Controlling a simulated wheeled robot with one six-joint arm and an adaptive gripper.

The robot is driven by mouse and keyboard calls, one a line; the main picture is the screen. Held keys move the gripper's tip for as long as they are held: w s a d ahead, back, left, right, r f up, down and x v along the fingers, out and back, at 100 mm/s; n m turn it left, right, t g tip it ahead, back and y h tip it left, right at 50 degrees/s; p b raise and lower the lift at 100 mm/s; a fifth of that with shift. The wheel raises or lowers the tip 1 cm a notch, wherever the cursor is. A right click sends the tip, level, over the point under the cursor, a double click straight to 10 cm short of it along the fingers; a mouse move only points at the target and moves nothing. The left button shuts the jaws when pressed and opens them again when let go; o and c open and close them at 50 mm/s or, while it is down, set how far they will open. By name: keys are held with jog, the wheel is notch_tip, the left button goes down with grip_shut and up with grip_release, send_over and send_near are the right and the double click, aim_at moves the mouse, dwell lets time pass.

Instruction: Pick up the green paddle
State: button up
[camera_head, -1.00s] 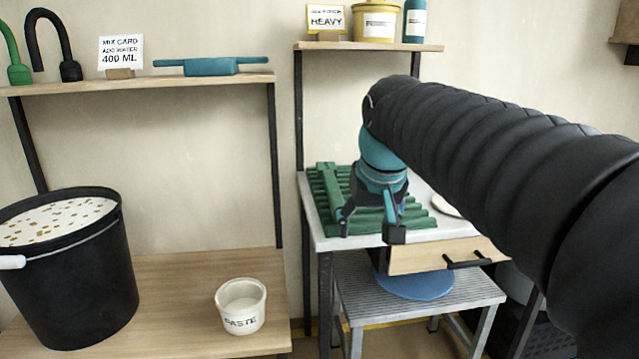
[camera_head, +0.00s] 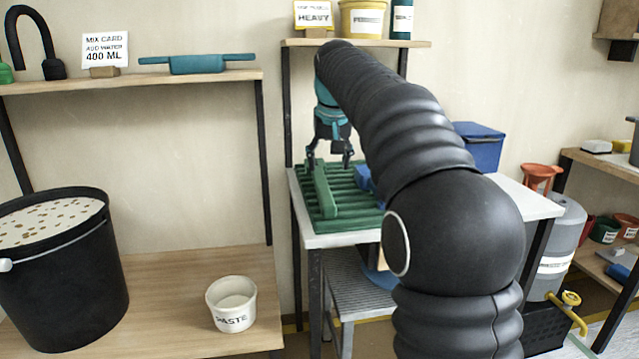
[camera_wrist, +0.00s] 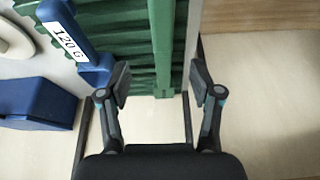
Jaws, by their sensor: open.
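The green paddle (camera_head: 325,192) looks like a long narrow bar. It lies on a ribbed green rack (camera_head: 350,222) on the white table. My gripper (camera_head: 330,163) is open and empty above the rack, near the paddle's far end. In the wrist view the paddle (camera_wrist: 163,45) runs up from between the open fingers of my gripper (camera_wrist: 158,84); I cannot tell the exact height gap. A blue item labelled "120 G" (camera_wrist: 68,40) lies left of the paddle there, and shows as a small blue piece (camera_head: 363,178) in the head view.
A blue bin (camera_head: 480,148) stands at the table's back right. The shelf (camera_head: 430,44) above holds a card and containers. A black bucket (camera_head: 70,285) and a paste cup (camera_head: 231,318) stand on the left bench. A metal step stool (camera_head: 350,275) is below the table.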

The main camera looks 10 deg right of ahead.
aim_at(325, 191)
jog(key=shift+a+b+x, duration=0.15)
jog(key=shift+b+x, duration=0.05)
jog(key=shift+x, duration=2.15)
jog(key=shift+a+b+x, duration=0.1)
jog(key=shift+b+x, duration=0.05)
jog(key=shift+x, duration=2.25)
jog(key=shift+w+r, duration=0.1)
jog(key=shift+f, duration=0.25)
grip_shut()
jog(key=shift+r, duration=0.15)
jog(key=shift+r, duration=0.3)
jog(key=r, duration=0.4)
jog(key=shift+s+d+r+p, duration=0.1)
jog(key=shift+s+d+p, duration=0.15)
jog(key=shift+p, duration=0.1)
jog(key=s+d+r, duration=0.5)
jog(key=s+r, duration=0.1)
jog(key=s, duration=0.3)
jog(key=shift+s+r, duration=0.2)
jog(key=shift+s, duration=0.15)
